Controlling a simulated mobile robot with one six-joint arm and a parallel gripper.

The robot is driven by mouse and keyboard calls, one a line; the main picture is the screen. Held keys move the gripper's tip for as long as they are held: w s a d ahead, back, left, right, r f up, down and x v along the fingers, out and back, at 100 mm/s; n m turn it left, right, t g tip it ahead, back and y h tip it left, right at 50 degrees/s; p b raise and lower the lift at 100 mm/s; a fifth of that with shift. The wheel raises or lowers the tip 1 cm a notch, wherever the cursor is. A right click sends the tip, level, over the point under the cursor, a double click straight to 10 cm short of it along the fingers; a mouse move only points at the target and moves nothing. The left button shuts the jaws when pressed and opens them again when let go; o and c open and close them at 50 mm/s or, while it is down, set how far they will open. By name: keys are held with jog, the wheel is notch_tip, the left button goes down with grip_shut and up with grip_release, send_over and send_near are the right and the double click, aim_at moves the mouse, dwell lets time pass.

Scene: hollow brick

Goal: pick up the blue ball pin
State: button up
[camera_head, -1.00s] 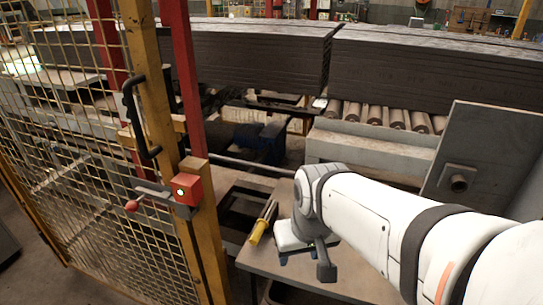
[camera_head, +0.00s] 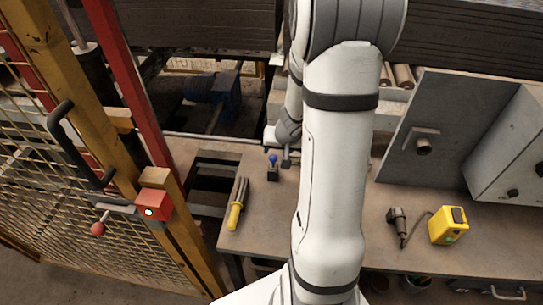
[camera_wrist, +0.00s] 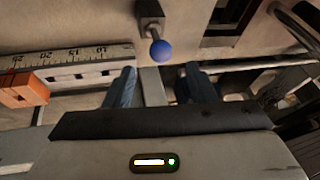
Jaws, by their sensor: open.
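The blue ball pin (camera_head: 272,160) stands upright on a small dark block at the back left part of the bench. In the wrist view the blue ball (camera_wrist: 161,50) shows on a short stem from its grey block, just beyond my fingertips and between their lines. My gripper (camera_wrist: 159,72) is open, with one blue-grey finger on each side and no pin held between them. In the head view my gripper (camera_head: 287,159) is just right of the pin, partly hidden by my own wrist. I cannot tell whether it touches the pin.
A yellow-handled tool (camera_head: 235,205) lies left of the pin on the bench (camera_head: 262,225). A yellow device (camera_head: 449,226) and a dark corded part (camera_head: 398,222) lie at right. A grey upright plate (camera_head: 440,130) stands behind them. A yellow post (camera_head: 95,120) and mesh fence stand left.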

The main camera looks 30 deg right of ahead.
aim_at(274, 157)
jog(key=x, duration=0.1)
jog(key=b+x, duration=0.1)
jog(key=x, duration=0.1)
jog(key=b+x, duration=0.1)
jog(key=x, duration=0.1)
jog(key=shift+s+a+f, duration=0.25)
jog(key=shift+s+f, duration=0.1)
jog(key=shift+w+f+b, duration=0.3)
jog(key=shift+f, duration=0.1)
jog(key=shift+c, duration=0.4)
jog(key=shift+r, duration=0.1)
grip_shut()
